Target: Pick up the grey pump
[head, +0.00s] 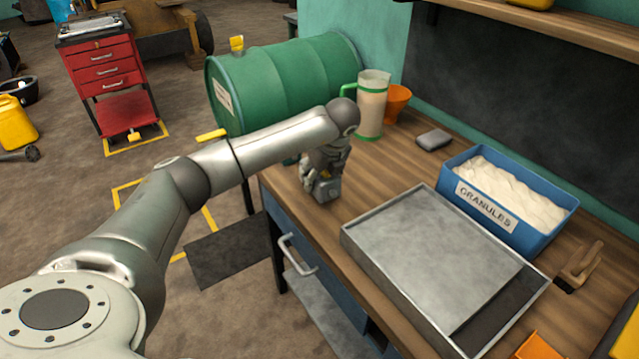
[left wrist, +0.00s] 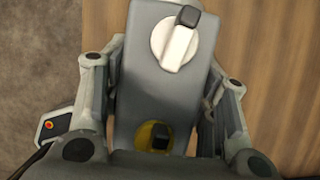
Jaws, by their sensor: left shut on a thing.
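The grey pump (head: 327,190) is at the near left corner of the wooden workbench, mostly hidden under my left gripper (head: 318,177). In the left wrist view the pump (left wrist: 150,95) is a grey block with a white round knob with a dark tip, and a yellow round part lower down. My left gripper (left wrist: 165,85) is shut on it, one finger on each side. I cannot tell whether the pump touches the bench top. My right gripper is not in view.
On the workbench (head: 375,178) stand a metal tray (head: 425,250), a blue granules bin (head: 540,237), a small grey block (head: 433,139), a brush (head: 580,266), a jug (head: 372,105) and an orange funnel (head: 397,98). A green drum (head: 290,80) lies behind my arm.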

